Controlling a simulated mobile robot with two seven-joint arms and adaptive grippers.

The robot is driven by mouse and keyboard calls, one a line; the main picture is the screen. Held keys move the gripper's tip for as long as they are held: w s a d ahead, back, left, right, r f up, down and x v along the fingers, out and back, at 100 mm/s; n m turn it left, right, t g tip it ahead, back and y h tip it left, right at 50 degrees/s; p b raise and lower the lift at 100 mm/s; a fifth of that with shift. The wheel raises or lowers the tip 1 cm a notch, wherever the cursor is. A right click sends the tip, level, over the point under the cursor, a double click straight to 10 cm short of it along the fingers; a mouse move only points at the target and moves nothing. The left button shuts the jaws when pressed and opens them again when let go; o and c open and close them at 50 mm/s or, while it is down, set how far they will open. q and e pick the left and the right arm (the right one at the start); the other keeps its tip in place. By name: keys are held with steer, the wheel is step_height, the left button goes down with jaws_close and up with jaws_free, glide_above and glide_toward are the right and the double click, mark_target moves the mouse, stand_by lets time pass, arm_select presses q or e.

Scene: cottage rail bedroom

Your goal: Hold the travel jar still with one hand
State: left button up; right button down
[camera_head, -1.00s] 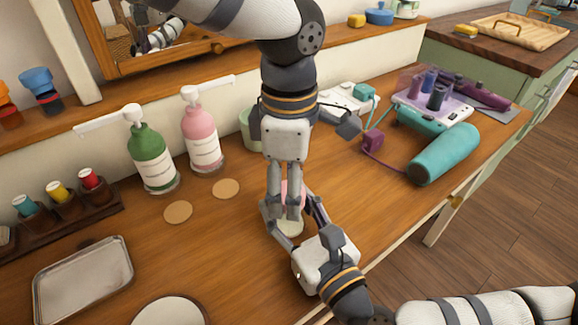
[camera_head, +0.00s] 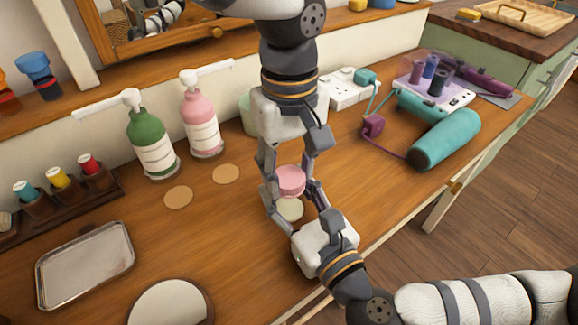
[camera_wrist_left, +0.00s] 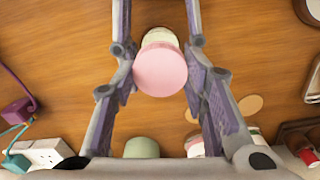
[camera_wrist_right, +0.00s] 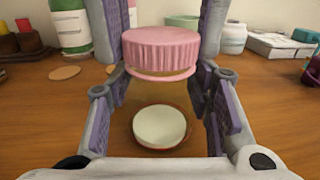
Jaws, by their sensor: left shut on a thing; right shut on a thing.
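The travel jar's round pink lid (camera_head: 290,180) sits between the fingers of my left gripper (camera_head: 289,186), which points down from above and is shut on it. The lid also shows in the left wrist view (camera_wrist_left: 160,70) and, with ridged sides, in the right wrist view (camera_wrist_right: 160,50). Below it is the travel jar (camera_head: 290,209), seen mostly as a pale disc, also in the right wrist view (camera_wrist_right: 160,127). My right gripper (camera_head: 298,212) reaches in low from the right and is shut around the jar. I cannot tell whether lid and jar touch.
A green pump bottle (camera_head: 152,145) and a pink pump bottle (camera_head: 200,125) stand behind left. A metal tray (camera_head: 85,265) and a round mirror (camera_head: 170,303) lie in front left. A teal cylinder (camera_head: 445,140) and a cable lie to the right.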

arm_select(q)
steer(key=m, duration=2)
steer(key=shift+f, duration=0.1)
steer(key=m, duration=1.1)
steer(key=shift+m, duration=0.3)
steer(key=m, duration=0.4)
steer(key=shift+m, duration=0.4)
steer(key=o, duration=1.4)
